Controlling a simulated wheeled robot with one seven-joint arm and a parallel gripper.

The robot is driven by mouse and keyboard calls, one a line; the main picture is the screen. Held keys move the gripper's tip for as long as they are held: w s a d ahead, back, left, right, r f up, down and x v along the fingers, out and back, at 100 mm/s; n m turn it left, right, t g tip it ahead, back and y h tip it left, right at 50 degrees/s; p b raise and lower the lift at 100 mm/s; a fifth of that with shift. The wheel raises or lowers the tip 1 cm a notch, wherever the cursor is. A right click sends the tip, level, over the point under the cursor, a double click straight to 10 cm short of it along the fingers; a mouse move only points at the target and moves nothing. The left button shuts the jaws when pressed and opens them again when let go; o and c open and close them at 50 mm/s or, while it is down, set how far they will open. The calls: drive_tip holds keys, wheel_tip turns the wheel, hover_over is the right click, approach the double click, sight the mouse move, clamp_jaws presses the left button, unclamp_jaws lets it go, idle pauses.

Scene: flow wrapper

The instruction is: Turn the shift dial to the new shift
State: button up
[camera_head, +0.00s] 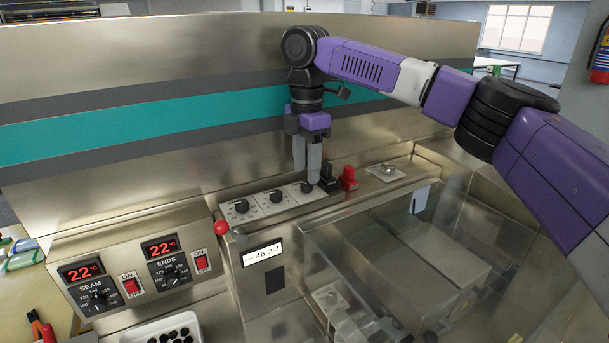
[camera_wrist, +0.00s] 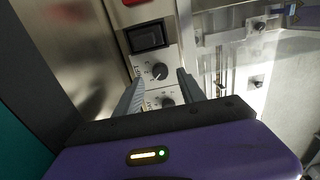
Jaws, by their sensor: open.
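Three black dials on white plates stand in a row on the steel ledge: a left dial (camera_head: 241,206), a middle dial (camera_head: 276,196) and a right dial (camera_head: 306,187). My gripper (camera_head: 307,175) points down over the right dial, open and empty. In the wrist view, the gripper (camera_wrist: 161,78) has one finger on each side of the right dial (camera_wrist: 159,71), with a gap to both. The middle dial (camera_wrist: 168,103) is partly hidden below it.
A black switch (camera_head: 328,178) and a red switch (camera_head: 348,178) stand close to the right of the dials. A red ball knob (camera_head: 221,228) is at the ledge's left end. A label display (camera_head: 262,254) is below. The tall steel panel (camera_head: 150,165) rises close behind.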

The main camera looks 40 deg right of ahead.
sight(306, 183)
drive_tip(key=shift+f, duration=1.6)
clamp_jaws()
drive_tip(key=shift+p, duration=0.4)
drive_tip(key=m+p, duration=0.2)
drive_tip(key=shift+r+m, duration=0.1)
drive_tip(key=shift+m, duration=0.3)
drive_tip(key=shift+m+p, duration=1.8)
drive_tip(key=shift+m, duration=0.7)
drive_tip(key=shift+s, duration=0.1)
